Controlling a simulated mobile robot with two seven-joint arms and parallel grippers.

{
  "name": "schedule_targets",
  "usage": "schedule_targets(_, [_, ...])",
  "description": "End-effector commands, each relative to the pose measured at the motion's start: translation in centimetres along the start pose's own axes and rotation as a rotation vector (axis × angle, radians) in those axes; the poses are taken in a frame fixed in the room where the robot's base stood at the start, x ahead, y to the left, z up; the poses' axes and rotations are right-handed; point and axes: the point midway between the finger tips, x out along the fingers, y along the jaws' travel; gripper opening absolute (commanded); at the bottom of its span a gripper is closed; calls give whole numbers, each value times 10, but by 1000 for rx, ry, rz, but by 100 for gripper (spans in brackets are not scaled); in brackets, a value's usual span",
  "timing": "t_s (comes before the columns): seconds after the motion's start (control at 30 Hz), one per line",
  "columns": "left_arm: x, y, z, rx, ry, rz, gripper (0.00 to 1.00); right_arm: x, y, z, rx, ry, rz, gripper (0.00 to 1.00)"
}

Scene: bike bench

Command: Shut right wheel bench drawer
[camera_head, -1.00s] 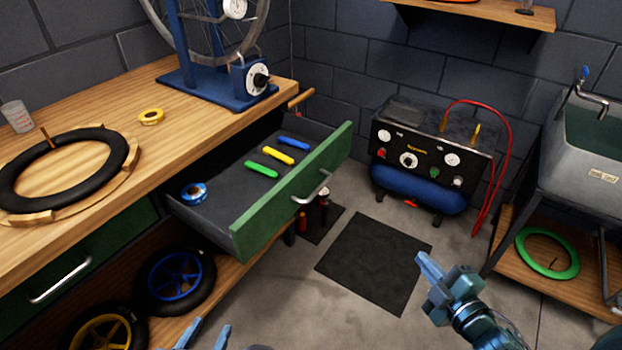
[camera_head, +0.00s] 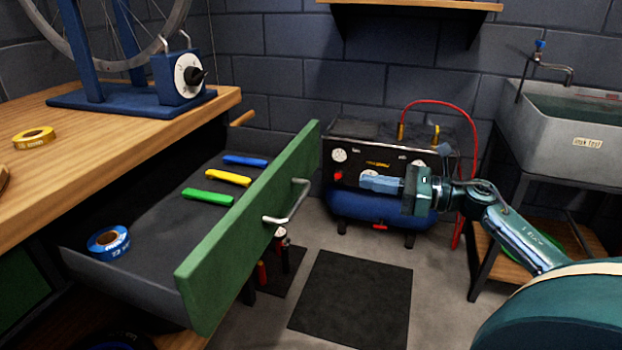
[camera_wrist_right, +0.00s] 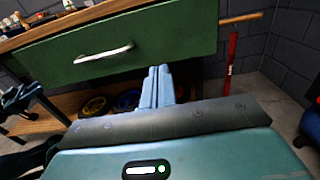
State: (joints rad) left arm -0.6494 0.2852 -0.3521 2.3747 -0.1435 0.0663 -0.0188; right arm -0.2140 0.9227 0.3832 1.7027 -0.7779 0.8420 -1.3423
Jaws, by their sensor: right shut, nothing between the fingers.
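The right bench drawer stands open, pulled out from the wooden bench (camera_head: 130,118). Its green front (camera_head: 250,230) has a silver handle (camera_head: 290,203). Inside lie a blue tape roll (camera_head: 108,242) and green, yellow and blue tyre levers (camera_head: 228,178). My right gripper (camera_head: 366,183) is shut and empty, to the right of the drawer front and apart from it in the head view. In the right wrist view my shut fingertips (camera_wrist_right: 160,72) point toward the green drawer front (camera_wrist_right: 150,45), by its lower edge; its handle (camera_wrist_right: 103,53) is left of them.
A compressor (camera_head: 375,205) with a red hose stands behind my right gripper. A sink (camera_head: 570,130) is at the right. A dark mat (camera_head: 352,300) lies on clear floor. A blue truing stand (camera_head: 130,90) and a yellow tape roll (camera_head: 34,138) are on the bench.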

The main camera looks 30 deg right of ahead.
Motion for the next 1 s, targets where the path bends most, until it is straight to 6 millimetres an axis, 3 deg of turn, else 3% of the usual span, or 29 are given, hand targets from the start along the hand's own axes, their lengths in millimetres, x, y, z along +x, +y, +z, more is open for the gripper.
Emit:
schedule_targets(0.2, [1, 1, 2, -18, 10, 3, 39, 45, 0, 1, -2, -5, 1, 0])
schedule_targets(0.5, [1, 2, 2, -35, 16, 5, 39, 94, 0, 1, 2, -4, -1, 0])
schedule_targets(0.7, [1, 3, 3, -42, 16, 5, 39, 112, 0, 0, 4, -3, -1, 0])
schedule_targets(1.0, [2, 2, 0, -42, 22, 5, 39, 117, 0, 0, 5, -2, -1, 0])
